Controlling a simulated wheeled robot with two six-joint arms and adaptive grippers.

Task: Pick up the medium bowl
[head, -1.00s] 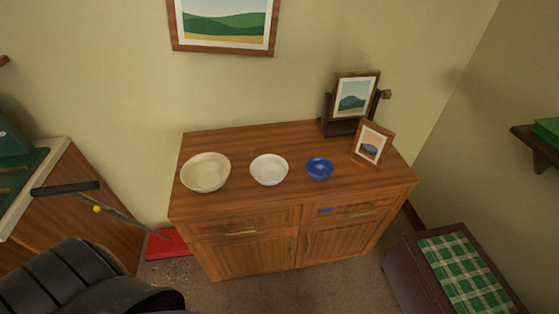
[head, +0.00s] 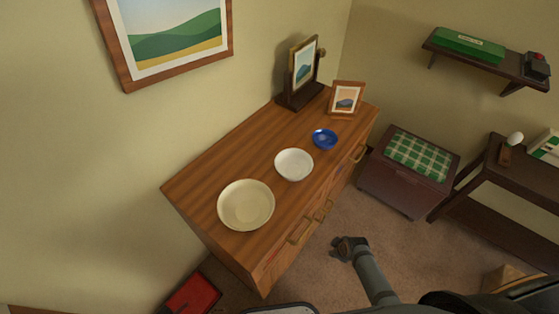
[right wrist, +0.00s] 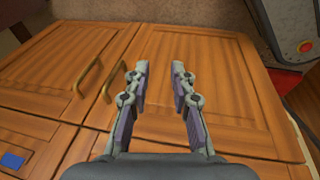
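Three bowls stand in a row on a wooden cabinet (head: 215,175). The medium bowl is the white one (head: 294,164) in the middle, upright. A larger cream bowl (head: 246,204) is to its lower left and a small blue bowl (head: 325,139) to its upper right. My right gripper (head: 346,243) is in front of the cabinet, lower than its top and apart from the bowls. In the right wrist view the right gripper (right wrist: 161,68) is open and empty, facing the cabinet doors. No bowl shows there. My left gripper is not in view.
A framed picture (head: 347,97) and a picture on a dark stand (head: 303,70) stand at the cabinet's far end. A chest with a green checked top (head: 418,155) is to the right. A red object (head: 192,293) lies on the floor at lower left. Carpet (head: 400,235) is clear.

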